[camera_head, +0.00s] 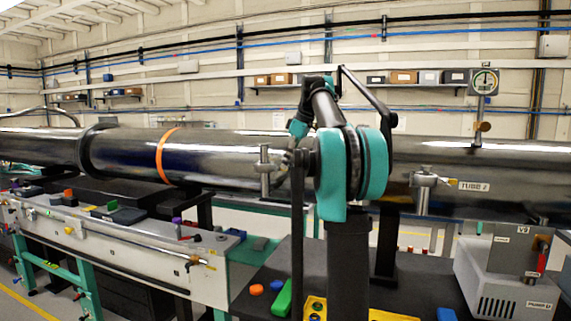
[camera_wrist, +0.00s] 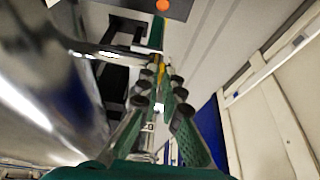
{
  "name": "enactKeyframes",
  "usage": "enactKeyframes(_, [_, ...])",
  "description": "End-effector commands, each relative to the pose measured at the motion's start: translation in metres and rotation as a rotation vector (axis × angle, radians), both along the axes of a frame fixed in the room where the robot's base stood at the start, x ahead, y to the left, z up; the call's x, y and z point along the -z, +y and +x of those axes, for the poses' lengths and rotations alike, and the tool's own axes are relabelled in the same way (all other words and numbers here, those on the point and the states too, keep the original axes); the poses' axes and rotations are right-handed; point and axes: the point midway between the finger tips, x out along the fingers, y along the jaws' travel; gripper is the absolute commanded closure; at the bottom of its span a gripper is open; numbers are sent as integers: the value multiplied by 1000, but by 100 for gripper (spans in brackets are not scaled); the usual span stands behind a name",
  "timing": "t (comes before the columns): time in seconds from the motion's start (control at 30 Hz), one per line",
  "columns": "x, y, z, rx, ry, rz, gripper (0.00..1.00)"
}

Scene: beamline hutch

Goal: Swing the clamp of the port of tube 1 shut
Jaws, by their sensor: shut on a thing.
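The steel port (camera_head: 264,172) of tube 1 (camera_head: 225,150) stands out from the tube's side, left of my arm in the head view. In the wrist view a shiny port part (camera_wrist: 98,52) reaches in from the left, beside the large tube (camera_wrist: 35,95). My gripper (camera_wrist: 162,88) has its green fingers close together, shut on a small part with a yellow piece (camera_wrist: 161,72) showing between the tips. This looks like the clamp's handle; the fingers hide most of it. In the head view my gripper (camera_head: 291,158) is small beside the port, partly hidden by my arm.
Tube 2 (camera_head: 500,180) is at right, with its own port (camera_head: 424,186) and a yellow-tipped clamp (camera_head: 448,181). A gauge (camera_head: 484,82) stands above it. A pump box (camera_head: 505,280) and loose coloured parts lie on the dark bench (camera_head: 270,300) below.

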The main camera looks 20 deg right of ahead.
Motion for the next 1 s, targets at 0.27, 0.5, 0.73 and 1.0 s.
enactKeyframes(0.27, [0,-1,1,-6,-3,-2,100])
enactKeyframes(0.5, [0,-1,2,-5,-3,-2,82])
enactKeyframes(0.73, [0,-1,1,-6,-2,-1,73])
enactKeyframes(1.0, [-9,-4,-1,-5,-2,-1,73])
